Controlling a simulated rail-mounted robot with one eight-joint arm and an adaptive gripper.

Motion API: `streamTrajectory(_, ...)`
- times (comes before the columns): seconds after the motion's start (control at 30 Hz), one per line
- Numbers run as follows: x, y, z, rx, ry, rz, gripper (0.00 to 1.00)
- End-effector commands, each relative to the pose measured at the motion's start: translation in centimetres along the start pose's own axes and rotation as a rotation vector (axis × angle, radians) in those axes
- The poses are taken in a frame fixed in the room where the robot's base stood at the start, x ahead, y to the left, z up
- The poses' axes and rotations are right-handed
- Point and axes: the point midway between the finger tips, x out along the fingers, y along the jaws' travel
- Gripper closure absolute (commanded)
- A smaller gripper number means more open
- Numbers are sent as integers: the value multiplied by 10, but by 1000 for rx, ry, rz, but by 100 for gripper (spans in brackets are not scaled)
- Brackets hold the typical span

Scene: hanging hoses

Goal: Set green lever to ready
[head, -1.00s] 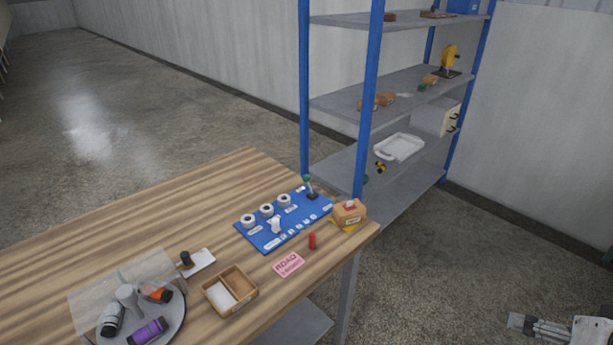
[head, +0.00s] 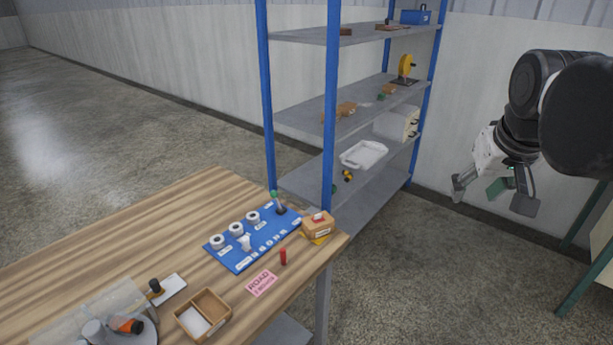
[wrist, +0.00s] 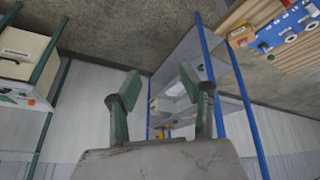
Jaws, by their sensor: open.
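A lever with a green knob (head: 275,197) stands at the far right end of the blue panel (head: 240,262) on the wooden table in the head view. The lever's labels are too small to read. The panel also shows at the upper right of the wrist view (wrist: 290,32). My gripper (head: 490,200) is open and empty in the air at the right of the head view, well apart from the panel and right of the shelf rack. Its two fingers (wrist: 158,95) are spread in the wrist view with nothing between them.
A blue-post shelf rack (head: 329,120) stands behind the table, between my gripper and the panel in the picture. A box with a red top (head: 318,224), a red cylinder (head: 283,257), a pink card (head: 262,284) and a wooden tray (head: 226,311) are near the panel.

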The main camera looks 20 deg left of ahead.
Motion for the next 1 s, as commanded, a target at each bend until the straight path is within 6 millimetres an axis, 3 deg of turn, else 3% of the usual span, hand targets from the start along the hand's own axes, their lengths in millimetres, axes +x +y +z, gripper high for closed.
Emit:
streamTrajectory(0.1, 4, -16, -43, -53, -24, -11, 60)
streamTrajectory(0.5, 39, -90, -159, -227, -106, -41, 60)
streamTrajectory(0.7, 65, -139, -204, -314, -146, -53, 60)
streamTrajectory(1.0, 113, -224, -252, -446, -203, -65, 60)
